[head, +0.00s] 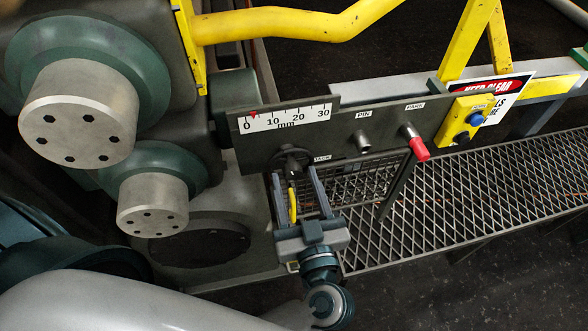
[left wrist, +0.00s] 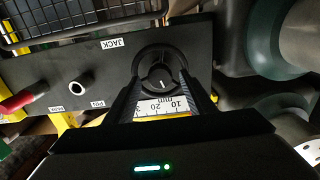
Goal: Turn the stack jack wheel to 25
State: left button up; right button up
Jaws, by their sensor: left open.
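The stack jack wheel (head: 292,158) is a dark round handwheel on the grey panel, beside the JACK label (head: 322,157). The mm scale (head: 285,118) above it runs 0 to 30, and its red pointer (head: 253,115) stands a little past 0. My left gripper (head: 294,176) is open, its two fingers pointing at the wheel from below. In the left wrist view, the wheel (left wrist: 161,68) lies between the fingertips (left wrist: 160,82). I cannot tell whether they touch it. My right gripper is not in view.
Right of the wheel on the panel are the PIN peg (head: 362,141) and the red-tipped PARK handle (head: 416,143). A yellow box with buttons (head: 467,122) is farther right. A mesh walkway (head: 470,195) runs below. Large metal rollers (head: 80,112) are at left.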

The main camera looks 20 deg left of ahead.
pick_arm(q)
jog(key=shift+w+a, duration=0.25)
jog(key=shift+w, duration=0.1)
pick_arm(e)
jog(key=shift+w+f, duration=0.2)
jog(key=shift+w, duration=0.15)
pick_arm(q)
jog(key=shift+r, duration=0.1)
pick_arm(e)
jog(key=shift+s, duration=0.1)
pick_arm(q)
jog(key=shift+s, duration=0.1)
jog(key=c, duration=1)
jog(key=shift+c, duration=0.2)
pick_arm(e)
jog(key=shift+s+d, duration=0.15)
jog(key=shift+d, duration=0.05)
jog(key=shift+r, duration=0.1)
